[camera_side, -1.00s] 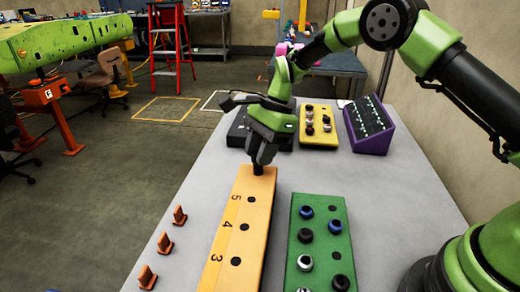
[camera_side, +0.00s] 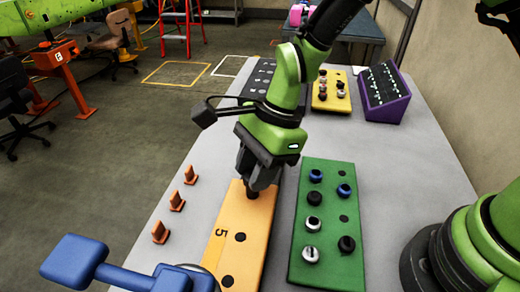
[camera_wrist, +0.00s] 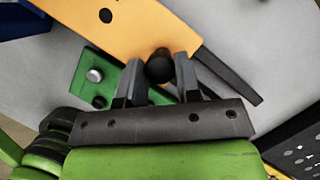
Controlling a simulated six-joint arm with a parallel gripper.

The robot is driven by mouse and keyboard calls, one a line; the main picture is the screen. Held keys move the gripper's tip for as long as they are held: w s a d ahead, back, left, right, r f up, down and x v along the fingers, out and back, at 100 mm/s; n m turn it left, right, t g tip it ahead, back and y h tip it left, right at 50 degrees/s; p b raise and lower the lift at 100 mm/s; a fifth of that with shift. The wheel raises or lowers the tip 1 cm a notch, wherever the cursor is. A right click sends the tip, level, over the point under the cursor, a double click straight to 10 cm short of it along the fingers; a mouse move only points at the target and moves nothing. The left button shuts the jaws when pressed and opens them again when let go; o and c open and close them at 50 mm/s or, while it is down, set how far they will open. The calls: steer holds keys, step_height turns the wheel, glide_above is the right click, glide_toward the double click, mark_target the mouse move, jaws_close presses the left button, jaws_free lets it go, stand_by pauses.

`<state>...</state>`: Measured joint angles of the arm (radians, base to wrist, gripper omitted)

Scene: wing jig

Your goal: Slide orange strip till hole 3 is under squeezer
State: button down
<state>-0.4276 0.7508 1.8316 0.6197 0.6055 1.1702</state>
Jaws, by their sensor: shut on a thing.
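The orange strip (camera_side: 232,215) lies lengthwise on the grey table, with the numeral 5 and two dark holes showing; its near end runs out of the picture. My gripper (camera_side: 252,190) is shut on the black knob at the strip's far end. In the wrist view the fingers close around the round black knob (camera_wrist: 160,68), and the orange strip (camera_wrist: 140,25) with one dark hole lies beyond. A blue tool (camera_side: 75,262), apparently the squeezer, reaches in at lower left, beside and partly in front of the strip. Hole 3 is not visible.
A green board (camera_side: 328,230) with several knobs lies close along the strip's right side. Small orange cones (camera_side: 177,201) stand to its left. A yellow block (camera_side: 332,92), a dark panel and a purple box (camera_side: 385,92) sit at the back.

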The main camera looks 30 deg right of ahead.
steer(key=shift+s+a, duration=0.15)
steer(key=c, duration=0.8)
jaws_free()
steer(key=shift+r, duration=0.1)
steer(key=v, duration=0.9)
steer(key=shift+d+r, duration=0.2)
steer(key=shift+r, duration=0.15)
